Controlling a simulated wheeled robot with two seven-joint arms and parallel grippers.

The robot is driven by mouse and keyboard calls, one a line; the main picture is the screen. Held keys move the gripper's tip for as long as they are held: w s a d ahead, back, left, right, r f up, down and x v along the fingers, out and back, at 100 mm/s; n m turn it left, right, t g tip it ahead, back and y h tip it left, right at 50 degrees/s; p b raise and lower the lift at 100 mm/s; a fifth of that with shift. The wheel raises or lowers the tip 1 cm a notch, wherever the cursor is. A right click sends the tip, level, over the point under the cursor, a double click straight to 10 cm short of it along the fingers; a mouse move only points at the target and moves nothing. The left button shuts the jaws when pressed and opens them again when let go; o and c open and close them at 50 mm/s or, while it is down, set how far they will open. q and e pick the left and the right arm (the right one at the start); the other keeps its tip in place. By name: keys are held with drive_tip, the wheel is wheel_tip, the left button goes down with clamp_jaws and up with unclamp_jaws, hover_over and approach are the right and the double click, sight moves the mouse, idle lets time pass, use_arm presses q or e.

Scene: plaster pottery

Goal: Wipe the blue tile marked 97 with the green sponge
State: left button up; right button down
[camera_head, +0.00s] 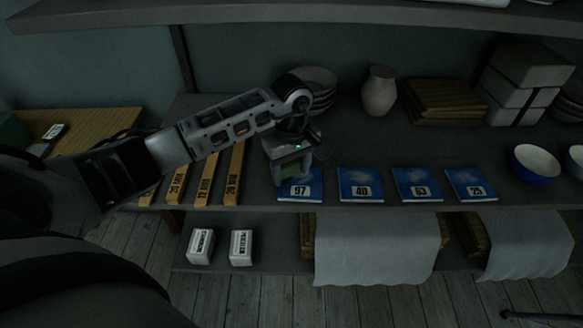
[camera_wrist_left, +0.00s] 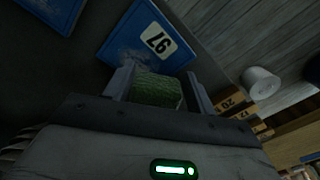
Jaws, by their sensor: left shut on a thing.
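The blue tile marked 97 (camera_head: 300,190) lies on the shelf, at the left end of a row of blue tiles. It also shows in the left wrist view (camera_wrist_left: 128,42), just beyond the fingertips. My left gripper (camera_head: 292,178) is over the tile's far edge and hides part of it. In the left wrist view the fingers (camera_wrist_left: 155,85) are shut on the green sponge (camera_wrist_left: 157,91), at the tile's near edge in that view. I cannot tell whether the sponge touches the tile. My right gripper is not in view.
Tiles marked 40 (camera_head: 360,187), 63 (camera_head: 418,187) and 25 (camera_head: 470,185) lie to the right. Several yellow numbered bars (camera_head: 206,175) lie left. Stacked bowls (camera_head: 318,83) and a vase (camera_head: 379,92) stand behind. A blue bowl (camera_head: 535,165) is at right.

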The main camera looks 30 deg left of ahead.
sight(305, 185)
use_arm(q)
drive_tip(key=shift+f+b, duration=0.65)
drive_tip(key=shift+f, duration=0.15)
drive_tip(key=shift+w+d+b, duration=0.45)
drive_tip(key=shift+d, duration=0.4)
drive_tip(key=shift+w+d+b, duration=0.4)
drive_tip(key=shift+w+d, duration=0.05)
drive_tip(key=shift+d, duration=0.35)
drive_tip(key=shift+w+d+f+b, duration=0.15)
drive_tip(key=shift+w+d+b, duration=0.25)
drive_tip(key=shift+d+b, duration=0.35)
drive_tip(key=shift+w+d+f+b, duration=0.1)
drive_tip(key=shift+w+d+b, duration=0.3)
drive_tip(key=shift+d, duration=0.5)
drive_tip(key=shift+s+a+r, duration=0.1)
drive_tip(key=shift+s+a, duration=0.25)
drive_tip(key=shift+a, duration=0.25)
drive_tip(key=shift+s+a+r, duration=0.1)
drive_tip(key=shift+s+a, duration=0.2)
drive_tip(key=shift+a, duration=0.3)
drive_tip(key=shift+s+a+p, duration=0.35)
drive_tip(key=shift+a+p, duration=0.1)
drive_tip(key=shift+a, duration=0.25)
drive_tip(key=shift+s+a+r, duration=0.15)
drive_tip(key=shift+s+a, duration=0.25)
drive_tip(key=shift+a, duration=0.35)
drive_tip(key=shift+s+a+r, duration=0.1)
drive_tip(key=shift+s+a, duration=0.25)
drive_tip(key=shift+a, duration=0.35)
drive_tip(key=shift+r, duration=0.15)
